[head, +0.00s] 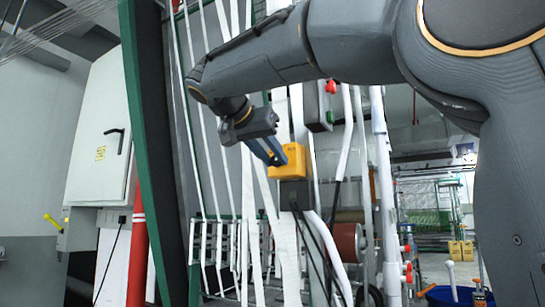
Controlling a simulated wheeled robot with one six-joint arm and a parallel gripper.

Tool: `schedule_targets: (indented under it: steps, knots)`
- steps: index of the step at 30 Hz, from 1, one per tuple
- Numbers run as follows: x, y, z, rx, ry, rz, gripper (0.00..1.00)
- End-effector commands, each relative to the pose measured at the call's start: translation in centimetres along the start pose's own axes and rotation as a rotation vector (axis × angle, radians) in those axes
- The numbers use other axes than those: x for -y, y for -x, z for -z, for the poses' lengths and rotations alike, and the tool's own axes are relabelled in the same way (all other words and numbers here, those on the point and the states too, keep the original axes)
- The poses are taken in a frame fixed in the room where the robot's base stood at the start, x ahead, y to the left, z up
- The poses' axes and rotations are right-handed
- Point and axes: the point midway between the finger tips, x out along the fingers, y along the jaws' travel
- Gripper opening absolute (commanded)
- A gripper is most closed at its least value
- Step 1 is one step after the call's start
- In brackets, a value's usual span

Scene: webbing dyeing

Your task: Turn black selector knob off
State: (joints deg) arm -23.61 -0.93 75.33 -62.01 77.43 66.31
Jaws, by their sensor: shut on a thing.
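My gripper (268,151) reaches down from the dark arm in the middle of the head view. Its bluish-grey fingers are shut and their tips meet the left face of a yellow control box (292,163). The black selector knob cannot be made out; the fingers cover the spot on the box where they are closed on it. Its turned position cannot be told.
Below the yellow box is a dark box (294,194) with black cables. A grey box with a red button (331,87) is above right. White webbing strips hang around the gripper. A green-edged panel (146,150) and white cabinet (100,130) stand left.

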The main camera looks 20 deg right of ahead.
Motion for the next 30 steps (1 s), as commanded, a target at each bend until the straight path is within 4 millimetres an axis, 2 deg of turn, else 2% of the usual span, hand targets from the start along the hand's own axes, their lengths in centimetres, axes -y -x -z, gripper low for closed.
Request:
schedule_targets:
  steps: [8, 30]
  knots:
    - [0.19, 0.06, 0.04, 0.000, 0.108, -0.044, 0.04]
    - [0.55, 0.01, -0.09, -0.001, 0.622, -0.256, 0.04]
